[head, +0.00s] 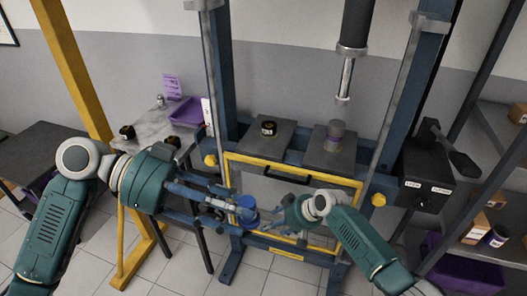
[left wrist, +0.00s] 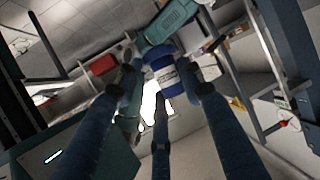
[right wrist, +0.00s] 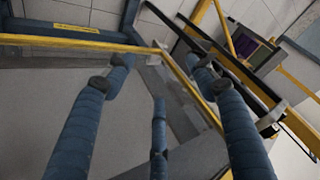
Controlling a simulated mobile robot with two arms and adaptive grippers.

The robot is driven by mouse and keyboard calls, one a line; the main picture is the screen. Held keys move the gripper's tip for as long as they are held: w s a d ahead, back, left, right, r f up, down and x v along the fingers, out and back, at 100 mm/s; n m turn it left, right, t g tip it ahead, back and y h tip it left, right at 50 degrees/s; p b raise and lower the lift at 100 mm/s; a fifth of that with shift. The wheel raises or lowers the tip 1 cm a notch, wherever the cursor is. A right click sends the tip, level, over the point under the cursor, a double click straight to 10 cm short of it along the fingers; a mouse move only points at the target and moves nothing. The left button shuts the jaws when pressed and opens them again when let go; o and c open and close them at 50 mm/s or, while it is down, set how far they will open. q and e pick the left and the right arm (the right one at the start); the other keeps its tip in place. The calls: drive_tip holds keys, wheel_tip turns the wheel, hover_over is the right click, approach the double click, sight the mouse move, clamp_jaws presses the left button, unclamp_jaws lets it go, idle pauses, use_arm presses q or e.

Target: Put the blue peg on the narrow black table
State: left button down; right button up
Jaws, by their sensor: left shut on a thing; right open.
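The blue peg (head: 246,206) is a short blue cylinder with a pale label, which shows in the left wrist view (left wrist: 168,80). My left gripper (head: 237,206) is shut on it and holds it in the air before the yellow-framed press. My right gripper (head: 280,213) is open, just right of the peg; its fingers are spread and empty in the right wrist view (right wrist: 160,78). I cannot tell whether it touches the peg. A low black table (head: 40,142) stands at the far left, partly hidden by my left arm.
A grey table (head: 150,122) with black-and-orange parts and a purple bin (head: 187,112) stands behind my left arm. The blue press (head: 222,80) has two dark plates carrying parts. A shelf with boxes (head: 495,200) is at right. Floor shows below the arms.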

drive_tip(key=w+a+r+n+g+y, duration=0.1)
drive_tip(key=a+r+n, duration=0.15)
drive_tip(key=r, duration=0.55)
drive_tip(key=w+a+r+n+y, duration=0.1)
drive_tip(key=a+r, duration=0.2)
drive_tip(key=r, duration=0.5)
wheel_tip(320, 180, up, 30)
drive_tip(key=r+n+g+h, duration=0.1)
drive_tip(key=n+g+h, duration=0.35)
drive_tip(key=n, duration=0.85)
hover_over(251, 197)
drive_tip(key=d, duration=0.2)
use_arm(q)
drive_tip(key=shift+r, duration=0.1)
use_arm(e)
drive_tip(key=shift+h, duration=0.35)
drive_tip(key=x, duration=0.7)
drive_tip(key=w+x, duration=0.1)
drive_tip(key=x, duration=0.3)
drive_tip(key=shift+f, duration=0.45)
drive_tip(key=c, duration=1.2)
use_arm(q)
drive_tip(key=c, duration=1)
unclamp_jaws()
use_arm(e)
clamp_jaws()
